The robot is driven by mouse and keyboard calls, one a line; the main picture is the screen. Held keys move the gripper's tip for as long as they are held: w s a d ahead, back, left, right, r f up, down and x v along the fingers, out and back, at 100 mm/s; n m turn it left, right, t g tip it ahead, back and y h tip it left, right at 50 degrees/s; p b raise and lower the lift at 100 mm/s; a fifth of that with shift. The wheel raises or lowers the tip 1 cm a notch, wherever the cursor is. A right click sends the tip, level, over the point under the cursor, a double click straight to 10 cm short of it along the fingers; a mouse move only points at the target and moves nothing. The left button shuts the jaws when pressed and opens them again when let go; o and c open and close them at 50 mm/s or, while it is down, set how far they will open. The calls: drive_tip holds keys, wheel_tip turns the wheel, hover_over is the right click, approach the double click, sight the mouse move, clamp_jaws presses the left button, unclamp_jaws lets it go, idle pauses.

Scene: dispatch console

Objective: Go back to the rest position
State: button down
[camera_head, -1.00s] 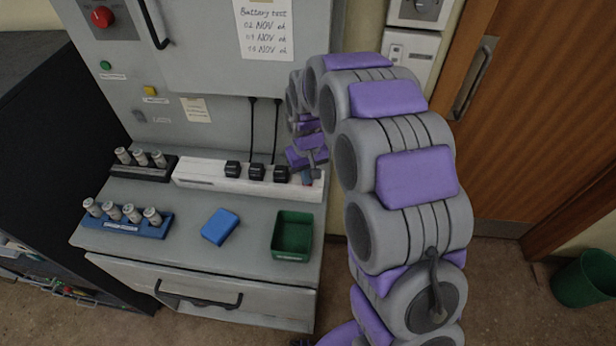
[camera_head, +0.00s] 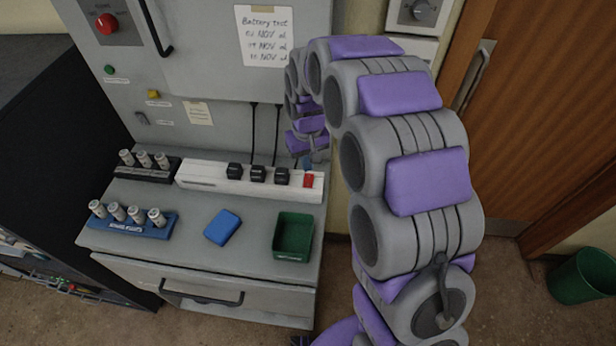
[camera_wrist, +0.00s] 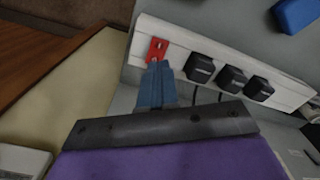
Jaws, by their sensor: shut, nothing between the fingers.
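My gripper (camera_head: 308,164) is shut and empty, with blue fingers pointing down. In the head view it is just above and behind the right end of the white power strip (camera_head: 205,180). In the wrist view my gripper's blue fingertips (camera_wrist: 157,66) appear just below the red switch (camera_wrist: 157,48) at the end of the strip. The red switch also shows clearly in the head view (camera_head: 308,180). My arm arches up from the lower right to the console.
Three black plugs sit in the strip, one being the middle plug (camera_head: 258,174). On the desk are a green bin (camera_head: 294,254), a blue box (camera_head: 222,227), a blue battery rack (camera_head: 128,228) and a black rack (camera_head: 150,176). A wooden door (camera_head: 540,130) stands right.

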drive_tip(key=shift+r, duration=0.15)
drive_tip(key=s+d+r+m, duration=0.1)
drive_tip(key=s+d+r, duration=0.35)
drive_tip(key=s, duration=0.45)
drive_tip(key=s+d+r+m, duration=0.1)
drive_tip(key=s+d+r, duration=0.3)
drive_tip(key=s, duration=0.5)
drive_tip(key=s+d+r+m+g, duration=0.1)
drive_tip(key=s+d, duration=0.1)
drive_tip(key=s, duration=1.6)
drive_tip(key=shift+r+m+g, duration=0.25)
drive_tip(key=shift+m+g, duration=0.15)
drive_tip(key=shift+d, duration=0.1)
